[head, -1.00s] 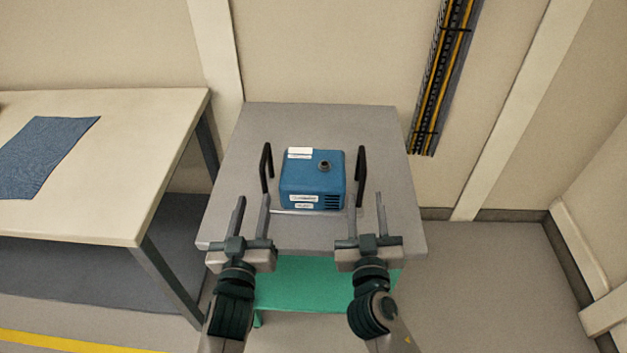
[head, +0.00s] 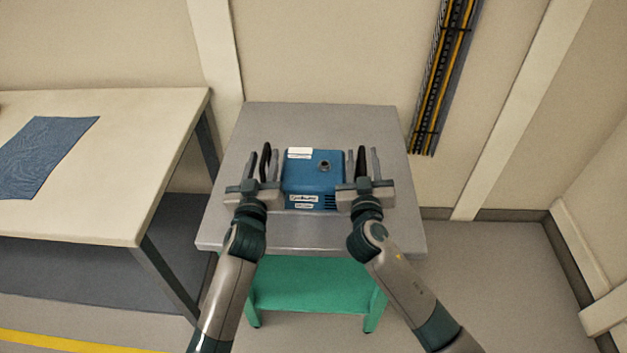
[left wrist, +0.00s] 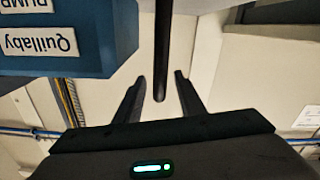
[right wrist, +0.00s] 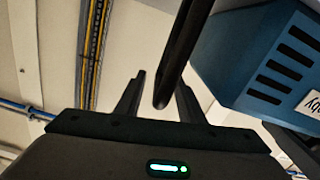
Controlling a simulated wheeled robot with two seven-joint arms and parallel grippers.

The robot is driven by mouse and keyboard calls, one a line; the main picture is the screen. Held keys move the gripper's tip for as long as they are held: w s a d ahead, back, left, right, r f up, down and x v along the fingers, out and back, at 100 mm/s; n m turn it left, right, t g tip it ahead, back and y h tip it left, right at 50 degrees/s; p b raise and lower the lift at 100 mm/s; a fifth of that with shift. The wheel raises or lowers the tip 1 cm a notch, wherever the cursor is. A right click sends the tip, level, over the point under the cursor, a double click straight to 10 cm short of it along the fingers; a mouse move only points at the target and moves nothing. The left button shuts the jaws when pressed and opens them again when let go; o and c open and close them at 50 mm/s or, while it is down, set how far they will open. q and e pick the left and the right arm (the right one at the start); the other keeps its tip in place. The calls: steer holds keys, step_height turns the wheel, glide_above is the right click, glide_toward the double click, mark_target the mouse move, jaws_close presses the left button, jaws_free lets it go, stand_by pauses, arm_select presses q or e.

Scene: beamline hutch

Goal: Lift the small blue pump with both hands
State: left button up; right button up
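The small blue pump (head: 314,174) sits on the grey table, with a white label on top and a dark round port. It has a black handle on each side. My left gripper (head: 262,164) is open around the left handle (head: 266,160); in the left wrist view the handle bar (left wrist: 161,60) stands between the two spread fingers (left wrist: 158,92). My right gripper (head: 364,162) is open around the right handle (head: 360,158); in the right wrist view that bar (right wrist: 180,60) lies between the spread fingers (right wrist: 160,92). Gaps show beside both bars.
The grey table (head: 300,235) has free room in front of and behind the pump. A green lower shelf (head: 310,285) is below. A beige bench (head: 130,130) with a blue cloth (head: 45,155) stands at left. A wall with a cable tray (head: 440,80) is behind.

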arm_select(q)
steer(key=shift+w, duration=0.5)
arm_select(e)
steer(key=shift+w, duration=0.5)
arm_select(q)
jaws_close()
arm_select(e)
jaws_close()
stand_by(0.4)
arm_select(q)
steer(key=shift+r, duration=0.2)
arm_select(e)
steer(key=shift+r, duration=0.15)
